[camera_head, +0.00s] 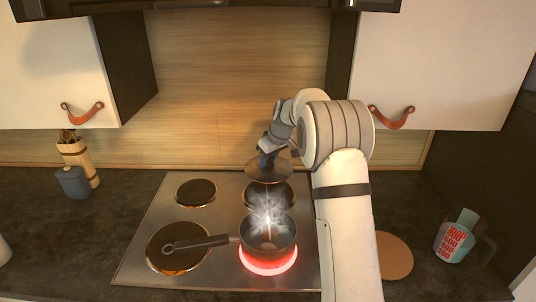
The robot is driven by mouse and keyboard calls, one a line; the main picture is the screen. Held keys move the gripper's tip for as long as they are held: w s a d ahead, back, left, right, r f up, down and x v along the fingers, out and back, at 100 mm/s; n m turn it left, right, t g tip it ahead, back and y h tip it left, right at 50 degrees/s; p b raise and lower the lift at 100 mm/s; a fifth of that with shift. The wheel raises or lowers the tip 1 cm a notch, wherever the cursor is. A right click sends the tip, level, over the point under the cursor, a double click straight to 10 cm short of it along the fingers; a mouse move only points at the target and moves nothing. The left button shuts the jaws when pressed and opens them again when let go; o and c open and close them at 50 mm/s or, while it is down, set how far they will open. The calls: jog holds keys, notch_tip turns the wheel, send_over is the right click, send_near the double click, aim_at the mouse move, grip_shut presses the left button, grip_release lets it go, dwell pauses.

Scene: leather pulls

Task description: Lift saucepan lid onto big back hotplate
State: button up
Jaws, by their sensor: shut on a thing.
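The saucepan lid (268,172) is a dark round disc held in the air over the rear right part of the hob. My gripper (264,158) is shut on the lid's knob from above. The big back hotplate (268,197) is the rear right one, below the lid and partly hidden by it and by steam. The saucepan (268,241) stands uncovered on the glowing red front right hotplate (268,265), with steam rising and its handle pointing left.
A smaller hotplate (195,193) at rear left and a front left hotplate (165,255) are bare, though the pan handle overhangs the front left one. A measuring jug (455,238) and a round board (393,256) are at right. A blue-grey jar (72,183) stands at left.

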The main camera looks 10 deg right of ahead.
jog(key=shift+f+b, duration=3.1)
jog(key=shift+f, duration=1.6)
jog(key=shift+r, duration=0.1)
jog(key=o, duration=1.2)
jog(key=shift+c, duration=0.2)
jog(key=shift+s+r+p, duration=0.1)
jog(key=shift+r+p, duration=1.8)
jog(key=shift+r, duration=1.55)
